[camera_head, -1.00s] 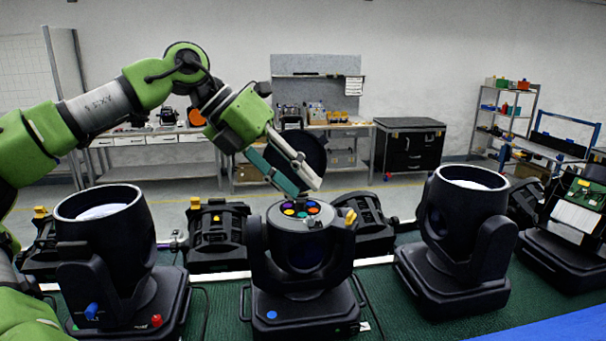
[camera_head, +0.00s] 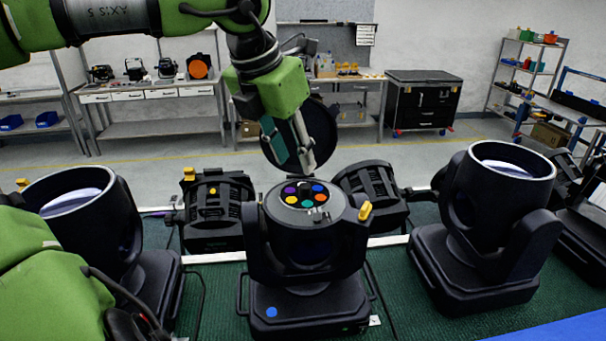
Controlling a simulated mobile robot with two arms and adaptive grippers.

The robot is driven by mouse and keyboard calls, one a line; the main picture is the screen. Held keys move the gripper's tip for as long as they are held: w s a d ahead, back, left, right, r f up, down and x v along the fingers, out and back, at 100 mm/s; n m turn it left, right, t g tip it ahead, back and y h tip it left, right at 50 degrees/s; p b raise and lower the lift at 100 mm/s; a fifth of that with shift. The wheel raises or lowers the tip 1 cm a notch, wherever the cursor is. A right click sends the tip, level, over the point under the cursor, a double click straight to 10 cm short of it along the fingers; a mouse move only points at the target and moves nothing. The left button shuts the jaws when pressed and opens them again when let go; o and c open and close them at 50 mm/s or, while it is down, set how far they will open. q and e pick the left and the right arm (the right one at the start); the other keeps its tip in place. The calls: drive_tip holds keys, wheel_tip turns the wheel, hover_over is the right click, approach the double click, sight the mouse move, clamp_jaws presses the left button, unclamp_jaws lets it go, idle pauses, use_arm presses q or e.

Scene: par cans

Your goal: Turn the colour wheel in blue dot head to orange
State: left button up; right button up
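The blue dot head (camera_head: 304,294) stands in the middle, with a blue dot at the front left of its base. Its colour wheel (camera_head: 305,197) faces up on top and shows purple, blue, orange, red, green and yellow discs around a dark centre. A small pale part sits at the wheel's front right edge. My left gripper (camera_head: 291,166) hangs above and behind the wheel, pointing down and apart from it. Its teal and pale fingers overlap in this view, so I cannot tell the gap between them. My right gripper is not in view.
Similar heads stand at the left (camera_head: 75,209) and right (camera_head: 487,221), with open round tops. Low dark fixtures flank the middle head behind, at left (camera_head: 215,212) and right (camera_head: 374,196).

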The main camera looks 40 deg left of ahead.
sight(305, 185)
use_arm(q)
drive_tip(key=p+x, duration=0.1)
drive_tip(key=x, duration=0.5)
drive_tip(key=shift+w+a, duration=0.1)
drive_tip(key=shift+w, duration=0.1)
drive_tip(key=shift+w+f+p, duration=0.15)
drive_tip(key=shift+f+p, duration=0.15)
drive_tip(key=shift+f, duration=0.3)
drive_tip(key=shift+w+f, duration=0.1)
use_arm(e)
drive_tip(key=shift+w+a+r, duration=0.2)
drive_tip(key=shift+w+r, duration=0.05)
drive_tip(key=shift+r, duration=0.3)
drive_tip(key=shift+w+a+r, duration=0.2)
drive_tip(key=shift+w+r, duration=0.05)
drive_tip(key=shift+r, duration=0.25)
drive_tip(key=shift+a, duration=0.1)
use_arm(q)
clamp_jaws()
